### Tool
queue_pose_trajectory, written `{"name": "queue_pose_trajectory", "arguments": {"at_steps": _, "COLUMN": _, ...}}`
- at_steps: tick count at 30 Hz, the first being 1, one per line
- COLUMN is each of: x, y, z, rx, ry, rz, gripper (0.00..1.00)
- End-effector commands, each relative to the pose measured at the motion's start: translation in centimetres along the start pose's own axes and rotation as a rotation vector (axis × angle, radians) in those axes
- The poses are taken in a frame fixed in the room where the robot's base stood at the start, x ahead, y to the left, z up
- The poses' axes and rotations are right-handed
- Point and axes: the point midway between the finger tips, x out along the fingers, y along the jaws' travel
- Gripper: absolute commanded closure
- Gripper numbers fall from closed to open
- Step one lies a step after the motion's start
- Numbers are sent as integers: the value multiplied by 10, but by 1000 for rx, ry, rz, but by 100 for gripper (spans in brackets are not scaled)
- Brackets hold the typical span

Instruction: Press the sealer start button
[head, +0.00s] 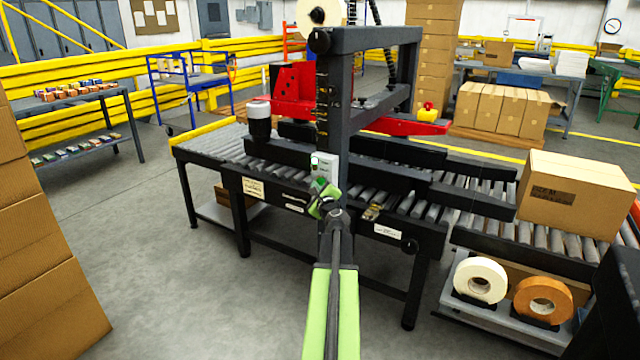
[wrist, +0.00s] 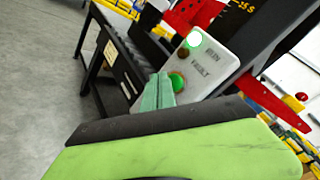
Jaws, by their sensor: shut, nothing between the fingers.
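The sealer's pale control box (wrist: 214,62) is on the machine's dark upright and also shows in the head view (head: 328,168). In the wrist view, the RUN lamp (wrist: 194,38) glows bright green and the FAULT lamp (wrist: 184,51) is dark. Below them is a round green button (wrist: 178,81), partly hidden by my fingers. My gripper (wrist: 160,78) is shut and empty, its tips at the button's left side. I cannot tell whether they touch it. In the head view my gripper (head: 322,190) is just below the box.
The roller conveyor (head: 205,145) runs behind my arm, with a cardboard box (head: 570,195) at its right end. Two tape rolls, white (head: 480,280) and orange (head: 543,300), are on the shelf below. Stacked cartons (head: 45,250) stand at the left. The floor between is clear.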

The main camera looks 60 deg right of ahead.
Motion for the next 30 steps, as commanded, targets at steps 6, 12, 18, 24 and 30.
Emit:
{"name": "queue_pose_trajectory", "arguments": {"at_steps": 6, "x": -3, "y": 2, "z": 2, "rx": 0, "ry": 0, "rz": 0, "gripper": 100}}
{"name": "queue_pose_trajectory", "arguments": {"at_steps": 12, "x": -18, "y": 12, "z": 12, "rx": -1, "ry": 0, "rz": 0, "gripper": 100}}
{"name": "queue_pose_trajectory", "arguments": {"at_steps": 18, "x": -34, "y": 24, "z": 24, "rx": -1, "ry": -1, "rz": 1, "gripper": 100}}
{"name": "queue_pose_trajectory", "arguments": {"at_steps": 24, "x": -43, "y": 30, "z": 30, "rx": 0, "ry": 1, "rz": -1, "gripper": 100}}
{"name": "queue_pose_trajectory", "arguments": {"at_steps": 30, "x": -42, "y": 30, "z": 30, "rx": 0, "ry": 0, "rz": -1, "gripper": 100}}
